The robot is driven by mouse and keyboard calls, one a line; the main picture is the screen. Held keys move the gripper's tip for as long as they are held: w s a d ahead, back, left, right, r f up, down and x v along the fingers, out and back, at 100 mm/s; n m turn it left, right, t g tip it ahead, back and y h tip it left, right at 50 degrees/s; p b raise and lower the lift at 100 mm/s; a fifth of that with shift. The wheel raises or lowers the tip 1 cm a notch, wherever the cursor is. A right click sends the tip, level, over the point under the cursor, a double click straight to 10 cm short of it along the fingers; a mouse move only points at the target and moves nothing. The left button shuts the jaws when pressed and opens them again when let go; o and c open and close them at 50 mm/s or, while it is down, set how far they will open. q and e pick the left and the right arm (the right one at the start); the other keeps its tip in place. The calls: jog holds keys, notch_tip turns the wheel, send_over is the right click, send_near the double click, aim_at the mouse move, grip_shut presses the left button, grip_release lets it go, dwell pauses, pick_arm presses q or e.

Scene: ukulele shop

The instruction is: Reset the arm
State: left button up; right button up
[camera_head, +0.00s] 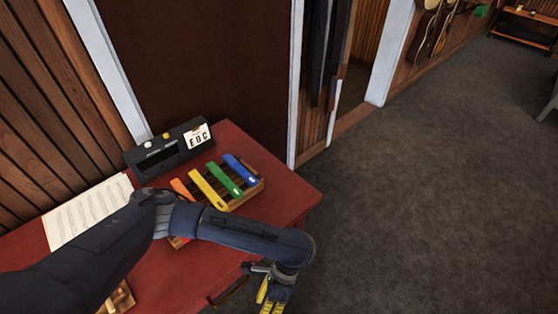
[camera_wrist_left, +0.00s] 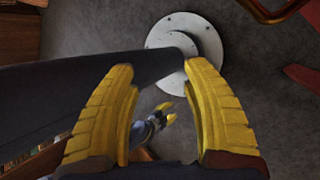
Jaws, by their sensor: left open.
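My left arm (camera_head: 235,230) comes in from the left and reaches across the red desk. My left gripper (camera_head: 268,297) hangs past the desk's front right edge, over the grey floor, with its yellow fingers pointing down. In the left wrist view my left gripper (camera_wrist_left: 158,68) is open, with nothing between its fingers. Below and between them, further off, a small dark gripper with yellow tips (camera_wrist_left: 168,111) shows; it looks like my right one. It is too small to tell whether it is open. My right arm is not in the head view.
The red desk (camera_head: 295,195) holds a xylophone (camera_head: 228,179) with coloured bars, a dark device with an "EDC" card (camera_head: 198,136) and a music sheet (camera_head: 88,211). My forearm passes close in front of the xylophone. A drawer handle (camera_head: 232,292) is near the gripper. The carpet right is clear.

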pick_arm(q)
jog(key=d+f+n+t+h, duration=0.2)
jog(key=d+f+n+h, duration=0.3)
jog(key=d+f, duration=0.9)
jog(key=w+a+f+n+t+h, duration=0.1)
jog(key=w+a+f+n+t, duration=0.2)
jog(key=f, duration=0.5)
jog(key=a+f+n+h, duration=0.1)
jog(key=a+f+n, duration=0.3)
jog(key=f, duration=0.5)
jog(key=s+a+f+n+t, duration=0.1)
jog(key=s+a+f+n, duration=0.1)
jog(key=a+f, duration=0.45)
jog(key=s+a+f+n+t, duration=0.1)
jog(key=a+f+n+t, duration=0.15)
jog(key=a, duration=0.65)
jog(key=s+a+f+g+y, duration=0.1)
jog(key=s+a+f, duration=0.1)
jog(key=s+a, duration=0.4)
jog(key=s+a+f+m+g+y, duration=0.1)
jog(key=s+a, duration=0.6)
jog(key=s, duration=0.7)
jog(key=shift+s+a+f+y, duration=0.15)
jog(key=shift+s+f+y, duration=0.25)
jog(key=shift+f, duration=0.45)
jog(key=shift+o, duration=0.3)
jog(key=shift+m, duration=0.25)
